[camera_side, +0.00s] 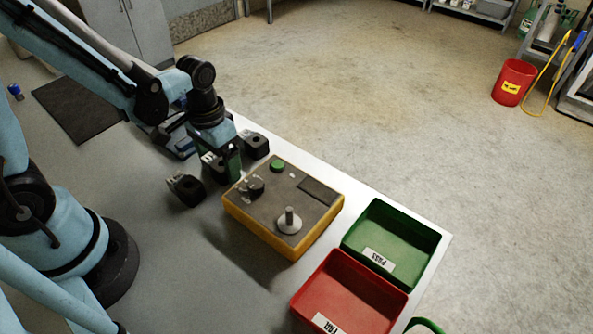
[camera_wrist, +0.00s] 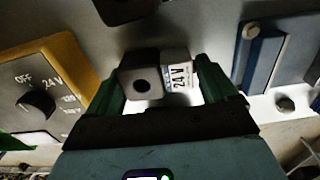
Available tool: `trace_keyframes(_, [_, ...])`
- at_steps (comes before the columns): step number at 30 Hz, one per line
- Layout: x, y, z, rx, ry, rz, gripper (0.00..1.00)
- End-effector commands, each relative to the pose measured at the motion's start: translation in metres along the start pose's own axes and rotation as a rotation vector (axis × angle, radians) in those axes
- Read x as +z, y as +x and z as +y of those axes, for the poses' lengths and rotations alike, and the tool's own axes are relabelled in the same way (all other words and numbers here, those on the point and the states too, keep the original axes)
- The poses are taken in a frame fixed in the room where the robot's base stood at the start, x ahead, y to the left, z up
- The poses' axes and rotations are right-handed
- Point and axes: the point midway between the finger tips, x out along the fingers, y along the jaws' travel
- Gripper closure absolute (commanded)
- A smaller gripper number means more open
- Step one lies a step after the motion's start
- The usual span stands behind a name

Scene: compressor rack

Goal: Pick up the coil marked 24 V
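The coil marked 24 V (camera_wrist: 140,84) is a dark block with a round hole and a white "24 V" label (camera_wrist: 180,77) on its right side. In the wrist view it lies between the two green fingers of my gripper (camera_wrist: 160,85), with little or no gap on either side. I cannot tell whether the fingers press on it. In the side view my gripper (camera_side: 222,167) points down at the bench between two other coils, and its fingers hide most of the coil there.
One dark coil (camera_side: 186,188) is left of my gripper and another (camera_side: 256,146) is right of it. A yellow test box (camera_side: 268,240) with a knob and post stands close by. Beyond it are a green PASS bin (camera_side: 415,222) and a red bin (camera_side: 375,310).

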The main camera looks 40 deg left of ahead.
Motion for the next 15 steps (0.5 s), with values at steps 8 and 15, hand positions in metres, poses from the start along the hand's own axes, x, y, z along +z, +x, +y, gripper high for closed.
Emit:
trace_keyframes(8, [0.0,-0.0002,0.0,0.0,0.0,0.0,0.53])
trace_keyframes(15, [0.0001,-0.0048,0.0,0.0,0.0,0.0,0.53])
